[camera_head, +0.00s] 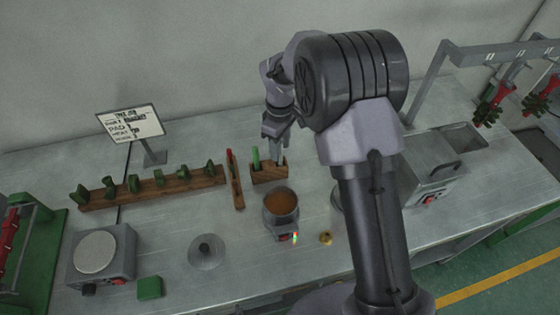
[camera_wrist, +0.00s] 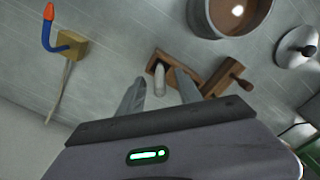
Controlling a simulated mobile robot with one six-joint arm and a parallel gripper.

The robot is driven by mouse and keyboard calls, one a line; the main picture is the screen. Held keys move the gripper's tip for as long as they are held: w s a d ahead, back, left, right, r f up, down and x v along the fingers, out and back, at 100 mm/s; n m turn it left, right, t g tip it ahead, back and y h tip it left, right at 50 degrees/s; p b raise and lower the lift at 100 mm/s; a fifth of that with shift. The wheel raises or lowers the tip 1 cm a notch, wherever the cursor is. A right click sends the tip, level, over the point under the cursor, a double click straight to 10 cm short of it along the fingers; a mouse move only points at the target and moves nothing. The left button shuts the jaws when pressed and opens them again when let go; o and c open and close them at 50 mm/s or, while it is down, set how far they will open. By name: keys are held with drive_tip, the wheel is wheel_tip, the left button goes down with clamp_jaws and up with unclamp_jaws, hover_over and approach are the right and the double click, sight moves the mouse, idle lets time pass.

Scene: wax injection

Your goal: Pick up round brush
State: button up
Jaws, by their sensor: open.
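A small wooden holder (camera_head: 270,175) stands on the bench behind the pot, with a green upright tool (camera_head: 256,160) in its left side. My gripper (camera_head: 274,136) is above the holder, pointing down. In the wrist view my gripper (camera_wrist: 161,80) is open, with a finger on each side of a pale, round-ended upright handle (camera_wrist: 159,78). The handle rises from the wooden holder, also seen there (camera_wrist: 168,58). I see no contact between fingers and handle. No bristles show, so I cannot tell for sure whether this handle is the round brush.
A pot of brown liquid (camera_head: 281,203) stands in front of the holder. A narrow wooden rack (camera_head: 236,185) is to its left, then a long rack (camera_head: 150,190) with several green pieces. A yellow block with a blue and orange piece (camera_wrist: 72,46) shows in the wrist view.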

drive_tip(key=shift+r, duration=0.1)
clamp_jaws()
